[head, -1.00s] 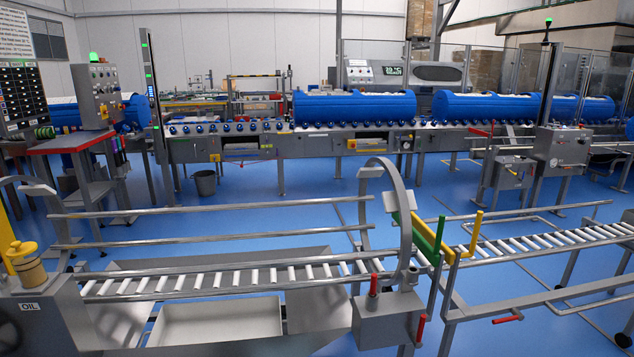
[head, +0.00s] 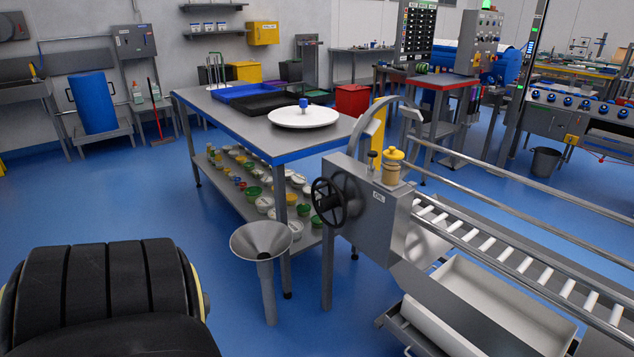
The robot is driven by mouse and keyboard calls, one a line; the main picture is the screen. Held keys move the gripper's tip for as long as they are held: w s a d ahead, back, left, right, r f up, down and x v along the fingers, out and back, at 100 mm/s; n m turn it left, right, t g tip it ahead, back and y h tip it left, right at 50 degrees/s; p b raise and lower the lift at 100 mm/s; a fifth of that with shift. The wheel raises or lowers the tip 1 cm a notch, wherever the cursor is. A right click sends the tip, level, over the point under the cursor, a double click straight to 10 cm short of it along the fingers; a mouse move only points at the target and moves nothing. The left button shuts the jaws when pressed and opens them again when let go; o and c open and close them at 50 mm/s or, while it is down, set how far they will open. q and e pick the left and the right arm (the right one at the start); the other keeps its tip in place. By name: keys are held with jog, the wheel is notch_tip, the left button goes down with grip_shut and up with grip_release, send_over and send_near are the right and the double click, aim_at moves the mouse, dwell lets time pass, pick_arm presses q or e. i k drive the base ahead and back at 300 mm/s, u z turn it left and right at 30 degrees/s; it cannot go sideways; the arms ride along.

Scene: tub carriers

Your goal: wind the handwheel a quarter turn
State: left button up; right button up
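The handwheel (head: 329,202) is a black spoked wheel with a dark hub. It is mounted on the left face of a grey gearbox housing (head: 368,200) at the near end of the roller conveyor. A yellow-capped oil pot (head: 392,167) stands on top of the housing, above an OIL label. Neither of my grippers shows in this view, and nothing is touching the handwheel.
A grey funnel on a stand (head: 262,243) stands just left of the handwheel. Behind is a blue-edged worktable (head: 250,134) with trays and a white disc (head: 304,117). A white tray (head: 490,308) sits under the rollers (head: 475,236). Blue floor (head: 150,215) is clear at left.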

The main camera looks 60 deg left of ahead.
aim_at(323, 205)
jog(key=u, duration=1.8)
